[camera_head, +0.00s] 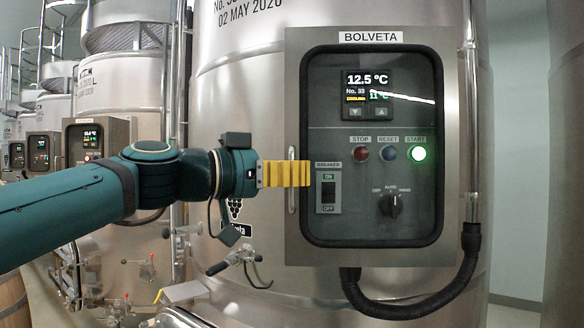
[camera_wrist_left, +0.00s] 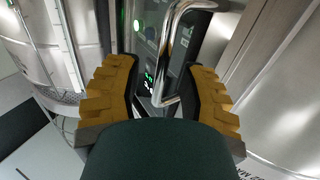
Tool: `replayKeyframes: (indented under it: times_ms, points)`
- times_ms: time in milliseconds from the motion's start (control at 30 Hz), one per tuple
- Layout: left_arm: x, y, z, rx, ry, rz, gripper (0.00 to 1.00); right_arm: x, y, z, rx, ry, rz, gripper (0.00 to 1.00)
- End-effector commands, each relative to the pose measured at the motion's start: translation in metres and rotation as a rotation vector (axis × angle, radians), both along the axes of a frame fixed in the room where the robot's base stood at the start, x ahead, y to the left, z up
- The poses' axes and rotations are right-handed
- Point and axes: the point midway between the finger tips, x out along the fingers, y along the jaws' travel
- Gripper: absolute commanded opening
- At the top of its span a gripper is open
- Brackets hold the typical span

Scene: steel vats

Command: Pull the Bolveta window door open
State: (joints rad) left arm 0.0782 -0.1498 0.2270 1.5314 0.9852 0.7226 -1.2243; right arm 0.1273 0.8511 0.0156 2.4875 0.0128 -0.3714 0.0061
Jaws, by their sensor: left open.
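The Bolveta control box (camera_head: 465,120) is a grey steel cabinet on a vat, labelled BOLVETA on top. Its window door (camera_head: 350,228) has a dark frame with rounded corners and looks shut. A slim metal handle (camera_head: 291,200) stands upright at the door's left edge. It also shows in the left wrist view as a shiny bent bar (camera_wrist_left: 164,45). My left gripper (camera_head: 287,173) has yellow fingers and is at the handle. In the left wrist view my left gripper (camera_wrist_left: 161,78) is open, with the handle between its fingers; I cannot tell whether they touch it. My right gripper is not in view.
Behind the pane are a display (camera_head: 367,95), several buttons, a breaker switch (camera_head: 328,192) and a black knob (camera_head: 390,204). A black hose (camera_head: 410,308) hangs below the box. Valves (camera_head: 238,258) stick out at lower left. A plain wall stands right of the vat.

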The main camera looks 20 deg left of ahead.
Motion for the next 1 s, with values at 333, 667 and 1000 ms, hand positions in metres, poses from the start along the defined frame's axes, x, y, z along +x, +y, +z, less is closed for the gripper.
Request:
replayKeyframes:
  times_ms: [333,667,1000]
  points:
    - [0.003,-0.003,0.000,0.001,-0.001,0.000,0.40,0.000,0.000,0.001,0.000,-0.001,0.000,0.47]
    - [0.003,-0.003,0.000,0.000,0.000,0.000,0.00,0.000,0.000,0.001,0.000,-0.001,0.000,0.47]
    - [-0.014,-0.012,0.001,0.001,-0.002,0.061,0.00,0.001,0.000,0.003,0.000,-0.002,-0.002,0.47]
